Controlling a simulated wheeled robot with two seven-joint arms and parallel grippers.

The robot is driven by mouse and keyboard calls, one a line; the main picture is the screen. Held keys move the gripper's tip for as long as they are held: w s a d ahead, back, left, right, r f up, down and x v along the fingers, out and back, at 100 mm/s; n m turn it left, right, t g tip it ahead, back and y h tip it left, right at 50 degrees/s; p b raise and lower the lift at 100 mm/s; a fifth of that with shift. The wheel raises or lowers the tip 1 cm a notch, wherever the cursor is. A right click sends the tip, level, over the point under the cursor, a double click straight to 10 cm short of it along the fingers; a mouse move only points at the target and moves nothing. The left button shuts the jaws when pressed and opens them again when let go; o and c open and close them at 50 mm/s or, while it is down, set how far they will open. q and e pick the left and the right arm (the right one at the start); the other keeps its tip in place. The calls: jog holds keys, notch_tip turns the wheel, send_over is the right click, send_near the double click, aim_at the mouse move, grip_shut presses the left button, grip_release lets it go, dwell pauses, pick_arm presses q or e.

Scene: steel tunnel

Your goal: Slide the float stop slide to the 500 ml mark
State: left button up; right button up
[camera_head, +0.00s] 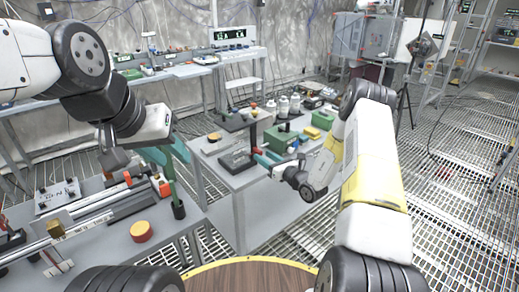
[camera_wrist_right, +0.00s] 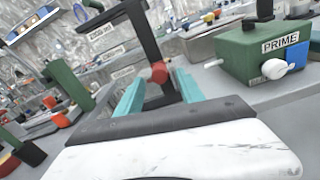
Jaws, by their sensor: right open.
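A dark upright stand (camera_wrist_right: 143,38) with a red knob (camera_wrist_right: 158,73) on it stands ahead of my right gripper in the right wrist view. I take the knob to be on the float stop slide; no 500 ml mark is readable. My right gripper (camera_wrist_right: 159,78) has its teal fingers apart, with the knob showing between their tips; contact cannot be told. In the head view the stand (camera_head: 253,134) is on the middle bench, with my right gripper (camera_head: 264,159) close to its right. My left gripper (camera_head: 166,153) is over the left bench, its fingers partly hidden.
A green box labelled PRIME (camera_wrist_right: 262,50) stands right of the stand. White bottles (camera_head: 283,106) are behind on the same bench. The grated floor at right is largely open.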

jog(key=v, duration=0.6)
jog(key=shift+a+r, duration=0.1)
jog(key=s+a+r+n+g+y, duration=0.2)
jog(key=s+a+r+n+g, duration=0.4)
jog(key=r, duration=0.3)
jog(key=s+a+r+n+g+y, duration=0.3)
jog(key=s+a+r+n+g, duration=0.15)
jog(key=r+n, duration=0.4)
jog(key=s+r+n+g+h, duration=0.45)
jog(key=s+n, duration=0.35)
jog(key=s, duration=0.6)
jog(key=s+d+r+n+t+h, duration=0.3)
jog(key=s+d+n+h, duration=0.1)
jog(key=d, duration=0.2)
jog(key=s+d+r+n+t+h, duration=0.3)
jog(key=s+d+n+h, duration=0.1)
jog(key=d, duration=0.3)
jog(key=shift+s+d+r+n+t+h, duration=0.15)
jog(key=shift+s+d+n+t+h, duration=0.25)
jog(key=shift+s, duration=0.35)
